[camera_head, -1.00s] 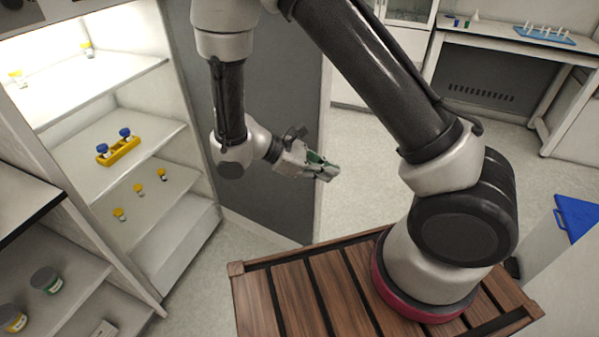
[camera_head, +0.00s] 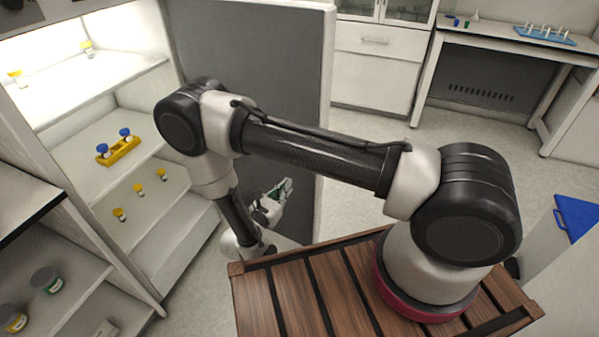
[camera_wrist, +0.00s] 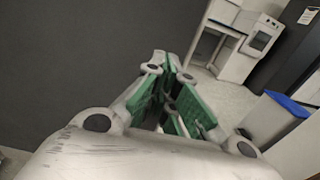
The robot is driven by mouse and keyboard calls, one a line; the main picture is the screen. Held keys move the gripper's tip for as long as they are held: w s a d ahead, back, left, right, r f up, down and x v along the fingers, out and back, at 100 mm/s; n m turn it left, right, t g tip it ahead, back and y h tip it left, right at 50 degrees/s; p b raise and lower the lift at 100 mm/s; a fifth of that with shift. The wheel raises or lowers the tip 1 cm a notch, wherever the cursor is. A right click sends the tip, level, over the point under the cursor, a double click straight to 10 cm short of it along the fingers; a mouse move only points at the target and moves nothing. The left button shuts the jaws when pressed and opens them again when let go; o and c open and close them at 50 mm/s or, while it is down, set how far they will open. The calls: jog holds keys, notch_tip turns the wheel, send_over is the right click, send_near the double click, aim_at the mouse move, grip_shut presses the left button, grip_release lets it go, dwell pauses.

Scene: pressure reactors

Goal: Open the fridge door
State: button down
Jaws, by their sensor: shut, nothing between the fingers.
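The fridge (camera_head: 165,262) stands at the left in the head view, its lit shelves in plain sight. Its door (camera_head: 270,60) is swung wide open, with the dark grey panel facing my arm. My gripper (camera_head: 284,187) is in front of the lower part of the door panel in the head view. In the wrist view my gripper (camera_wrist: 172,65) shows green finger pads close together with nothing between them. The door panel (camera_wrist: 70,60) fills the left of that view. I cannot tell whether the gripper touches the door.
Inside the fridge are a yellow rack (camera_head: 118,152) with blue-capped vials and several yellow-capped vials. A shelf unit with jars (camera_head: 47,280) stands at the front left. Open floor lies right of the door, before white cabinets (camera_head: 375,75) and a bench (camera_head: 500,40).

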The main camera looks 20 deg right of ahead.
jog(key=x, duration=0.9)
jog(key=shift+d, duration=0.15)
